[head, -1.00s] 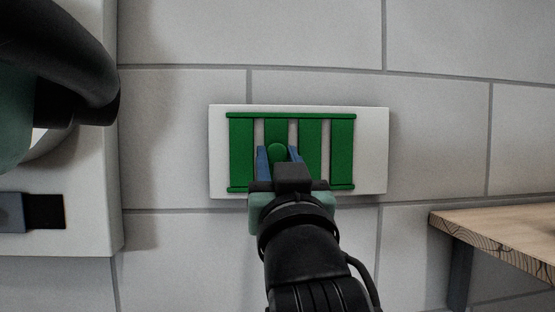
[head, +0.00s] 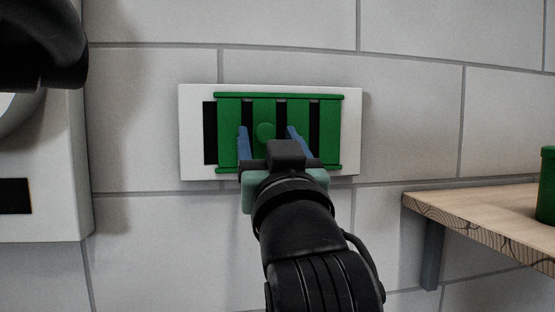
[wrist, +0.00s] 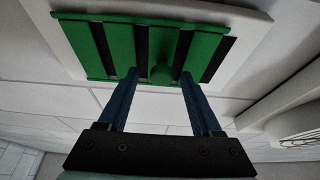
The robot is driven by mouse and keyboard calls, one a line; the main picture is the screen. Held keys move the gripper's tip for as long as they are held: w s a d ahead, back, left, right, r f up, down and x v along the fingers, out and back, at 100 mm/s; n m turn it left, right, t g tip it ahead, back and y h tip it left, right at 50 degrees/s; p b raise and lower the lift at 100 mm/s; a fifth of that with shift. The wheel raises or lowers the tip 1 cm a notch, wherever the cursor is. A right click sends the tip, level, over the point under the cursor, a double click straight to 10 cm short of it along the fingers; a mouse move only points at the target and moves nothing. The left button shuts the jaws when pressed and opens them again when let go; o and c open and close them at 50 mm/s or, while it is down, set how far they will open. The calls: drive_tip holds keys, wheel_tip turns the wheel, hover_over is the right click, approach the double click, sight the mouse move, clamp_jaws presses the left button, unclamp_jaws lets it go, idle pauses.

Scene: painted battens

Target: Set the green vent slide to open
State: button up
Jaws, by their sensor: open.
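The green vent slide (head: 293,131) sits on a white plate (head: 192,155) on the wall. Black slots show between its green slats and at its left end. A round green knob (head: 265,132) stands out from the slide. My gripper (head: 268,132) is open, with one blue finger on each side of the knob and gaps between knob and fingers. In the wrist view the knob (wrist: 161,74) also shows between the spread fingertips (wrist: 160,78). I cannot tell whether the fingertips touch the slats.
A wooden shelf (head: 470,222) with a green container (head: 547,186) at its edge is on the right. A white panel (head: 45,160) with a black slot (head: 14,196) is on the left. The wall around the plate is bare.

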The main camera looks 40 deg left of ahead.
drive_tip(key=b+v, duration=0.5)
drive_tip(key=v, duration=0.7)
drive_tip(key=shift+d+f, duration=0.2)
drive_tip(key=shift+d, duration=0.15)
drive_tip(key=d+r+m+t+h, duration=0.2)
drive_tip(key=d+m+t+h, duration=0.8)
drive_tip(key=d+h, duration=0.7)
drive_tip(key=d+t, duration=0.3)
drive_tip(key=shift+w, duration=0.2)
